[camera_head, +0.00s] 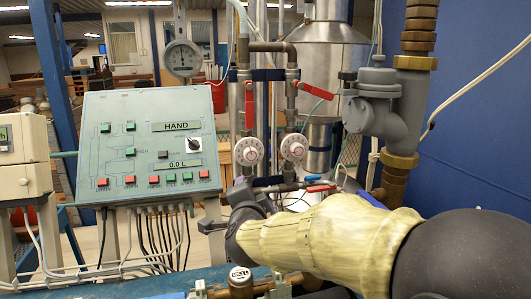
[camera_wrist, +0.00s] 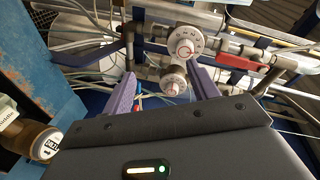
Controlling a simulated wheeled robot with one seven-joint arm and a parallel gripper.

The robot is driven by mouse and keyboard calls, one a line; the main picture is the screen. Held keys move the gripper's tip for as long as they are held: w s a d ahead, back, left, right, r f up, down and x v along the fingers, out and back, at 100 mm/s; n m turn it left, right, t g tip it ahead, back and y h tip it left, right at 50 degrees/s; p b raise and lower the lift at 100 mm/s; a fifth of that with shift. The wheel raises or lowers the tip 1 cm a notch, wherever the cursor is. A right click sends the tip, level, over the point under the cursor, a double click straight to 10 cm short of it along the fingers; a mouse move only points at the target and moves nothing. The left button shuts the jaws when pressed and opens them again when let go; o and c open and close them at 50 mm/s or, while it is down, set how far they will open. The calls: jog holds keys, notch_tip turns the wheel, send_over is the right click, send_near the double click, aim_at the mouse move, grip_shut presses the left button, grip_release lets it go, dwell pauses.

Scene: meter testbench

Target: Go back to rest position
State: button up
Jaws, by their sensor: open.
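My arm reaches in from the lower right of the head view, with a yellowish cover over its forearm. My gripper (camera_wrist: 162,76) shows in the wrist view as two purple fingers spread apart, with nothing between them. The fingers point toward two white round dials. One dial (camera_wrist: 185,46) is above the other (camera_wrist: 173,80) in that view. In the head view the same kind of dials, left (camera_head: 249,151) and right (camera_head: 294,147), sit on vertical pipes beyond my wrist. My fingertips are hard to make out in the head view.
A control panel (camera_head: 150,143) with buttons and a "HAND" label stands at left, cables below it. A pressure gauge (camera_head: 182,58) is above. A red-handled valve (camera_head: 249,105) and a grey valve body (camera_head: 385,110) flank the dials. A brass meter (camera_head: 240,284) is low in front.

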jog(key=s+d+f+n+g+p, duration=0.3)
jog(key=s+d+f+n+g, duration=0.3)
jog(key=s+d+f, duration=0.2)
jog(key=s+d+f+n+g+h+p, duration=0.1)
jog(key=s+d+f+n+g+p, duration=0.3)
jog(key=s+d, duration=0.8)
notch_tip(320, 180, down, 4)
jog(key=s+n+g, duration=0.1)
jog(key=n+g, duration=0.1)
jog(key=g, duration=0.1)
jog(key=shift+s+d+h, duration=0.3)
jog(key=shift+d, duration=0.1)
dwell(0.8)
